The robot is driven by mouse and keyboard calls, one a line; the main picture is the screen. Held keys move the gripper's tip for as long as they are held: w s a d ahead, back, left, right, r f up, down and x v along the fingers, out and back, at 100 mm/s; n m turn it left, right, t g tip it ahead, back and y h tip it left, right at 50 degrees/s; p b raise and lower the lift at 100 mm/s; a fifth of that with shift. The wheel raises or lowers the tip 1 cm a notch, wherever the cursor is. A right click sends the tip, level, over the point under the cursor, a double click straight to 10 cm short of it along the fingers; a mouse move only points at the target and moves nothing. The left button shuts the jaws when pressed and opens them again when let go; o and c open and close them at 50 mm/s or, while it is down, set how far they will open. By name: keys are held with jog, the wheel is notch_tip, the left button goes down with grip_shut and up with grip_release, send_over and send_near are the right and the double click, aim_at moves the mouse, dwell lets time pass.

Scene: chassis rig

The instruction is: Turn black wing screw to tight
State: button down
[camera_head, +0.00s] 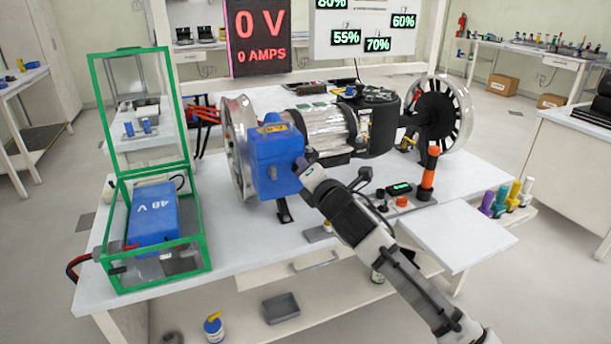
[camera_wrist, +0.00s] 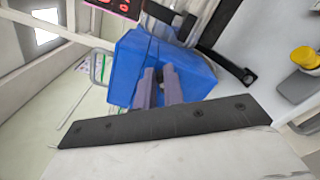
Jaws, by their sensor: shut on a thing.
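My gripper (camera_head: 303,166) reaches from the lower right to the near face of the blue box (camera_head: 277,165) on the chassis rig. In the wrist view the two greyish-purple fingers (camera_wrist: 160,76) are close together, with their tips at the face of the blue box (camera_wrist: 120,78). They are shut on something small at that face. The black wing screw is hidden by the fingers, so its angle and how tight it sits cannot be seen.
A green-framed case (camera_head: 207,240) with a blue 48 V battery (camera_head: 154,213) stands at the left of the table. A wheel (camera_head: 452,115), an orange-and-black post (camera_head: 429,175) and several coloured tools (camera_head: 513,195) are to the right. The wall display (camera_head: 259,37) reads 0 V, 0 AMPS.

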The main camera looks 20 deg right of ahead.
jog(key=shift+a+f+m+b, duration=0.2)
jog(key=shift+f+m+b, duration=0.2)
jog(key=shift+m, duration=3.75)
jog(key=shift+a+f+m+b, duration=0.15)
jog(key=shift+f+m+b, duration=0.25)
jog(key=shift+m, duration=3.7)
jog(key=shift+a+f+m+b, duration=0.2)
jog(key=shift+f+m+b, duration=0.2)
jog(key=shift+m, duration=3.75)
jog(key=c, duration=1.5)
grip_release()
jog(key=shift+s, duration=0.15)
jog(key=s+b, duration=0.2)
jog(key=s, duration=1.1)
jog(key=shift+s+d, duration=0.2)
jog(key=shift+s, duration=0.1)
